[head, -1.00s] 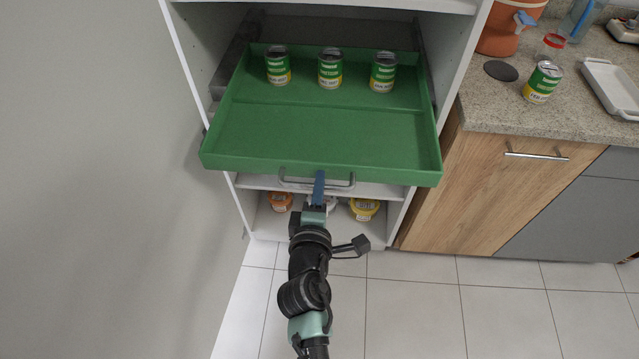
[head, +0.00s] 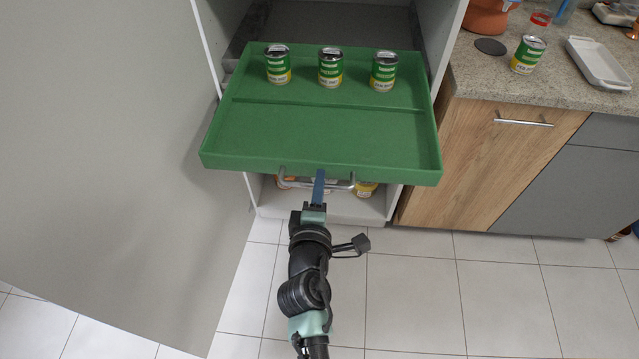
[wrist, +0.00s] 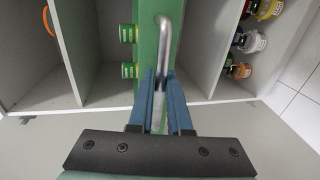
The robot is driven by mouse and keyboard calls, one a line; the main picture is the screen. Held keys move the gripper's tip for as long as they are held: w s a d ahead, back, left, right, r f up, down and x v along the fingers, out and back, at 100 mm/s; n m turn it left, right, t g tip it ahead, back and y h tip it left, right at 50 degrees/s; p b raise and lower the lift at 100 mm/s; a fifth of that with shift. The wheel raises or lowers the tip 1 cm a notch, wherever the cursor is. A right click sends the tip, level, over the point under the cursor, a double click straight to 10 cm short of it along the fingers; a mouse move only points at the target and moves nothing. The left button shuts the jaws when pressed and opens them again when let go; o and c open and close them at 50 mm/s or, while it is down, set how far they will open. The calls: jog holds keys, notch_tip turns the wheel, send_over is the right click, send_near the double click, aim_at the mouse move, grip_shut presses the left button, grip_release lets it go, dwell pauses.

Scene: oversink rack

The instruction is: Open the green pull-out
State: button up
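The green pull-out (head: 320,138), a shallow tray, stands far out of the white cabinet in the head view. Three green-and-yellow cans (head: 330,68) stand upright in a row on its back part. A grey bar handle (head: 340,184) is on its front. My gripper (head: 319,180) is at the middle of this handle with its blue fingers. In the wrist view the fingers (wrist: 162,80) are on either side of the handle bar (wrist: 167,50) and closed on it. The green front (wrist: 147,40) shows beside it.
Yellow and orange tubs sit on the shelf below, partly hidden by the pull-out. A grey panel (head: 110,150) stands to the left. A counter (head: 500,75) at right holds a can (head: 528,55) and a white tray (head: 598,62). The tiled floor (head: 420,290) is clear.

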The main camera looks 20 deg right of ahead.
jog(key=o, duration=0.4)
jog(key=shift+c, duration=0.2)
jog(key=b+v, duration=0.1)
jog(key=v, duration=1.2)
jog(key=w+a+r+m+t+p, duration=0.1)
jog(key=w+r+m+t+p, duration=0.15)
jog(key=r, duration=0.95)
jog(key=w+r+m+t+p, duration=0.2)
jog(key=w+r+m, duration=0.15)
jog(key=r, duration=0.75)
jog(key=w+a+r+m+t+p, duration=0.1)
jog(key=w+r+m+t+p, duration=0.15)
jog(key=r, duration=0.95)
jog(key=s+a+r+m+t+y+p, duration=0.1)
jog(key=s+r+t+y, duration=0.1)
jog(key=r, duration=0.7)
jog(key=s+a+r+m+t+y+p, duration=0.1)
jog(key=s+r, duration=0.3)
jog(key=r, duration=0.6)
jog(key=s+a+r+m+t+y+p, duration=0.1)
jog(key=s+a+r+m+t+y, duration=0.2)
jog(key=r, duration=0.7)
jog(key=shift+s+a+r, duration=0.2)
jog(key=shift+s, duration=0.1)
